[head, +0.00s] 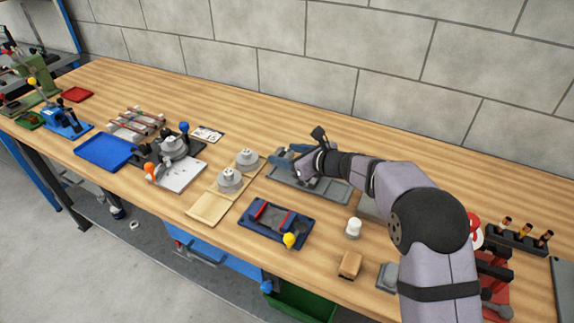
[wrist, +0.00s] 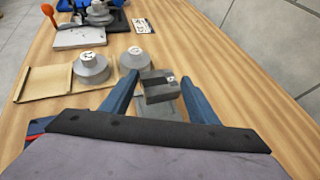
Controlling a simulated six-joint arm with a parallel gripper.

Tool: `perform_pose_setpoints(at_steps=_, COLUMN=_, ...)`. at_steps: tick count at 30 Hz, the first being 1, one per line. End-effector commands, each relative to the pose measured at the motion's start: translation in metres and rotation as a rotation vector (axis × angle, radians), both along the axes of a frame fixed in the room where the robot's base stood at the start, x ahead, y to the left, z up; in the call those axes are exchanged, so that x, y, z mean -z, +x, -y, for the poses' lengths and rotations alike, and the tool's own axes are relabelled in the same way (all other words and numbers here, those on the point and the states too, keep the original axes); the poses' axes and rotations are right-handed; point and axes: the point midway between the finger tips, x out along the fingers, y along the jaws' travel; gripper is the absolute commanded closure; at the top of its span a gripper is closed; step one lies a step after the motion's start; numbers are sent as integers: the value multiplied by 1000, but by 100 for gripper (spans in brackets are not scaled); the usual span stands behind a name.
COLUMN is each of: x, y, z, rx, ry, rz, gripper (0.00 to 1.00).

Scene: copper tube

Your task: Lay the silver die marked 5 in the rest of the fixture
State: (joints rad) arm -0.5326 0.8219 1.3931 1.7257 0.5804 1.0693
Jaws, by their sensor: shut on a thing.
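My gripper (wrist: 158,92) has its two blue fingers on either side of a silver-grey stepped die (wrist: 158,94) and is shut on it. The die has a small white label on top; its number is too small to read. In the head view my gripper (head: 288,157) is over the far left part of a grey tray (head: 325,192), and it hides the die. A blue fixture (head: 258,232) with red parts and a yellow knob lies on the bench in front of the tray, apart from my gripper.
Two round grey stepped pieces (head: 230,181) stand on wooden boards (head: 208,207) left of the tray. A press with an orange knob (head: 149,168) is further left. A white cup (head: 353,228) and a tan block (head: 350,265) stand to the right of the fixture. A wall closes the back.

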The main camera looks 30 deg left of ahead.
Motion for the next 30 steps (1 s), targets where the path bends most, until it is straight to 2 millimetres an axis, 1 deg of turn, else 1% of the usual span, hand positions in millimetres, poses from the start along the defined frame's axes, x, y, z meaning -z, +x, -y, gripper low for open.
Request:
perform_pose_setpoints(at_steps=1, x=-13, y=1, z=-1, rx=-1, ry=5, rz=6, gripper=83)
perform_pose_setpoints(at_steps=3, x=-23, y=1, z=-1, rx=0, ry=5, rz=6, gripper=83)
perform_pose_setpoints(at_steps=6, x=-36, y=1, z=-1, rx=0, ry=4, rz=5, gripper=83)
perform_pose_setpoints(at_steps=9, x=-43, y=1, z=-1, rx=0, ry=3, rz=3, gripper=83)
perform_pose_setpoints(at_steps=14, x=-48, y=0, z=0, rx=0, ry=2, rz=2, gripper=83)
perform_pose_setpoints(at_steps=21, x=-64, y=1, z=0, rx=1, ry=4, rz=2, gripper=83)
perform_pose_setpoints(at_steps=30, x=-64, y=0, z=-1, rx=-1, ry=3, rz=2, gripper=83)
